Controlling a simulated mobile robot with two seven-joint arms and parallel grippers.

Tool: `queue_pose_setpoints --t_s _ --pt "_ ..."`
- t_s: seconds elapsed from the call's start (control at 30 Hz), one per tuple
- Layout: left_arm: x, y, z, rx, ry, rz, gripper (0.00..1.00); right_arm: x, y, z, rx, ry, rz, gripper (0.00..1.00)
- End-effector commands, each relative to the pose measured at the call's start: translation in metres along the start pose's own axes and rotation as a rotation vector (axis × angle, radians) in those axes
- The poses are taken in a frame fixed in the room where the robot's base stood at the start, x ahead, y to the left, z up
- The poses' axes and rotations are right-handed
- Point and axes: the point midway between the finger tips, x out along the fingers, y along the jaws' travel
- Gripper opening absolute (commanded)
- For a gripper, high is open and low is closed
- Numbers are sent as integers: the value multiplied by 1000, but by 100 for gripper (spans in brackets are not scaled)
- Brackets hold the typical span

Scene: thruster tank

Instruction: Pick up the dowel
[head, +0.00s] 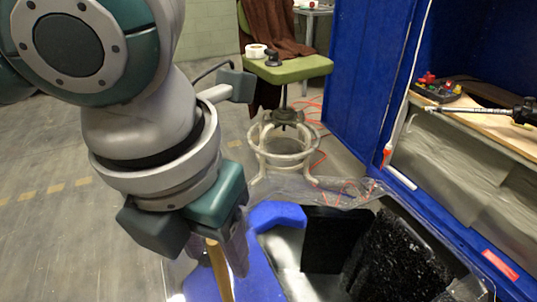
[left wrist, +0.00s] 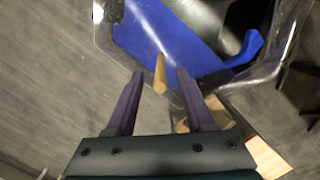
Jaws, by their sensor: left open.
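The dowel (head: 219,270) is a light wooden stick. In the head view it stands out beneath my left gripper (head: 228,252), which hides part of it. In the left wrist view the dowel (left wrist: 160,74) shows between the two dark fingers of the left gripper (left wrist: 160,78), over the blue surface. The fingers are apart, with a gap on each side of the dowel in that view. Whether they touch it I cannot tell. My right gripper is not in view.
A clear-rimmed tank (head: 350,190) holds black foam blocks (head: 395,262) and a blue piece (head: 277,214). A green stool (head: 290,68) stands behind it. A workbench (head: 480,122) with tools is at the right. Grey floor (head: 60,230) is open at the left.

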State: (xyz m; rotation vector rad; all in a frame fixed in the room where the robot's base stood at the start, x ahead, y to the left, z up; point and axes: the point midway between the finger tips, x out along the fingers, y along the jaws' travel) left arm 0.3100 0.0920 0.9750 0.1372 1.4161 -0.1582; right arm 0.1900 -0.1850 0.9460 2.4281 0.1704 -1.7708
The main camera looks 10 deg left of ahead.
Motion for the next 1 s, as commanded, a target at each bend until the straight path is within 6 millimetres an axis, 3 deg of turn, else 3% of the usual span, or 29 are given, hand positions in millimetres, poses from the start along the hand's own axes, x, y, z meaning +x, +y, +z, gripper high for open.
queue_pose_setpoints --t_s 0.23,0.53,1.0 --pt "38 -1 0 -1 3 1 54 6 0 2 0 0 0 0" --pt "42 -1 0 1 -1 1 52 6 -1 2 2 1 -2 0" --pt "42 -1 0 0 -1 0 0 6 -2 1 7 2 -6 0"
